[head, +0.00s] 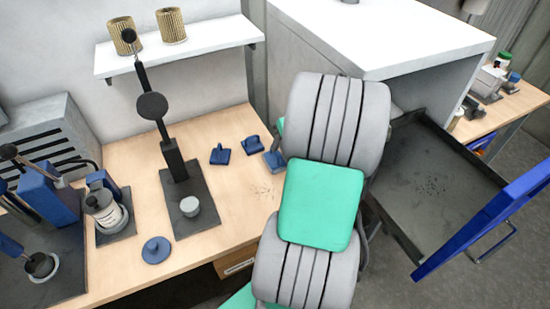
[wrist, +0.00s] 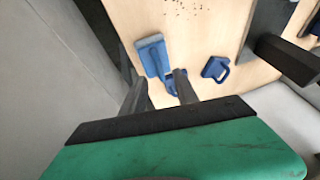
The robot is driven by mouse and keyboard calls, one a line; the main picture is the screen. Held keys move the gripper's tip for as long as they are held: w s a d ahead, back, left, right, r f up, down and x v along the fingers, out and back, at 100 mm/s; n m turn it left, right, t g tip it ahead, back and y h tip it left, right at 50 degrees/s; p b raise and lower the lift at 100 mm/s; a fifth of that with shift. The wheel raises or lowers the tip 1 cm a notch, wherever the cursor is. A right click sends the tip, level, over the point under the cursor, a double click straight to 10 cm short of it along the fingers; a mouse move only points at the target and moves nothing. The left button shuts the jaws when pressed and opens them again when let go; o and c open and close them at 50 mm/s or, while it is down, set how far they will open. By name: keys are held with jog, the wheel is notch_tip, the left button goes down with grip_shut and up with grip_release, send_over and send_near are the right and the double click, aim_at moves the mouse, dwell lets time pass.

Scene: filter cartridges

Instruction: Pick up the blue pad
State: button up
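Several small blue pieces lie on the wooden bench. One is a flat, blocky piece, likely the blue pad (head: 274,161), just left of my arm in the head view; it also shows in the wrist view (wrist: 152,55). Beside it are two blue pieces with handle-like loops, one (head: 252,144) close by and one (head: 220,155) further left. My gripper (wrist: 160,78) is open above the bench, its fingers apart with nothing held. The nearer looped piece shows partly behind the right finger. In the head view my arm hides the gripper.
A black stand (head: 185,205) with a tall post rises left of the blue pieces. A round blue lid (head: 156,250) lies near the bench front. A white shelf (head: 180,52) with two filter cartridges hangs above. An open dark drawer (head: 430,185) stands right of my arm.

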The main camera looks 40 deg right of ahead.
aim_at(277, 154)
jog(key=x, duration=0.2)
jog(key=p+x, duration=0.1)
jog(key=x, duration=0.2)
jog(key=shift+s+f, duration=0.1)
jog(key=shift+f, duration=0.3)
grip_shut()
dwell(1.0)
